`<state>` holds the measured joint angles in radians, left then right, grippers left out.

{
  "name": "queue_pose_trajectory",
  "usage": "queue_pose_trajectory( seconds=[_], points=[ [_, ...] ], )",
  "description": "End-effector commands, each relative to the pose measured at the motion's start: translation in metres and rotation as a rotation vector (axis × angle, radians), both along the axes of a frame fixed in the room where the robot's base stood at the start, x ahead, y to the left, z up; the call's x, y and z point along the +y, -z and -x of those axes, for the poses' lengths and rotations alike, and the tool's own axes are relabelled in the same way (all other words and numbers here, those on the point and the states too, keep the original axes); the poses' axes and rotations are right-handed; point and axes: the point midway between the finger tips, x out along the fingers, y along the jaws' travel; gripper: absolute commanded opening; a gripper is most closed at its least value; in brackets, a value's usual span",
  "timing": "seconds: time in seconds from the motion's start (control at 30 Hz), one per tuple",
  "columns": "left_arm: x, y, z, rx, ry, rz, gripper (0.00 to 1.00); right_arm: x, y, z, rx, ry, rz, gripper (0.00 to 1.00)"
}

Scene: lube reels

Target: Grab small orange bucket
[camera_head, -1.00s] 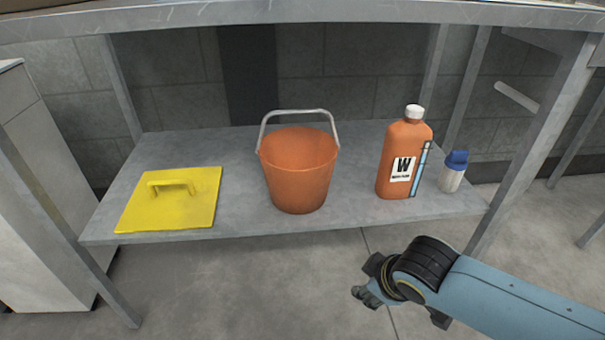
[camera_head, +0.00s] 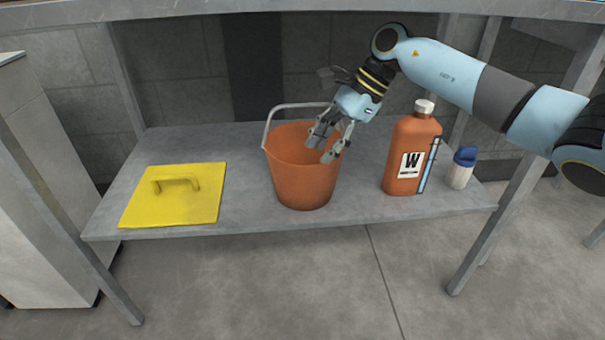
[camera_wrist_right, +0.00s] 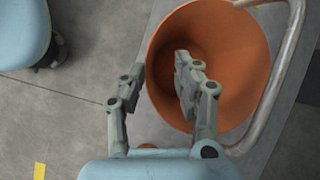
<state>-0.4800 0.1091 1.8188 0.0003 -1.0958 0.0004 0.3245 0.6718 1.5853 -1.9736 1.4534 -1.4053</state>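The small orange bucket (camera_head: 303,185) stands upright on the lower shelf, its grey metal handle (camera_head: 268,125) raised. My right gripper (camera_head: 325,146) is at the right side of the bucket's mouth, fingers pointing down, apart and empty. In the right wrist view the bucket (camera_wrist_right: 240,60) opens toward the camera, and its near-left rim lies between the spread fingers of the gripper (camera_wrist_right: 160,66). One finger overlaps the bucket's opening and the other is outside the rim. I cannot tell whether either finger touches it. The handle (camera_wrist_right: 285,70) curves along the right there. My left gripper is not in view.
A yellow lid with a handle (camera_head: 175,205) lies left of the bucket. An orange bottle (camera_head: 400,185) and a small blue-capped bottle (camera_head: 461,170) stand to the right, under my right arm. The metal shelf (camera_head: 245,215) has a tabletop (camera_head: 250,12) above it and legs at the sides.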

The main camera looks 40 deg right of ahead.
Motion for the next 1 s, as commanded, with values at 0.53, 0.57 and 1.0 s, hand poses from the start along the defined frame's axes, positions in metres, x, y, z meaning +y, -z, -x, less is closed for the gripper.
queue_pose_trajectory(
  seconds=[0.53,0.57,1.0],
  points=[
    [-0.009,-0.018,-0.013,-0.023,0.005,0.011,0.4,-0.006,0.061,0.001,0.067,-0.019,0.132,0.32],
    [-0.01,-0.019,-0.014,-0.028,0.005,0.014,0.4,-0.004,0.065,0.001,0.067,-0.019,0.131,0.32],
    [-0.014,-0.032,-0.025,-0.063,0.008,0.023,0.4,0.005,0.083,-0.004,0.062,-0.018,0.133,0.32]
  ],
)
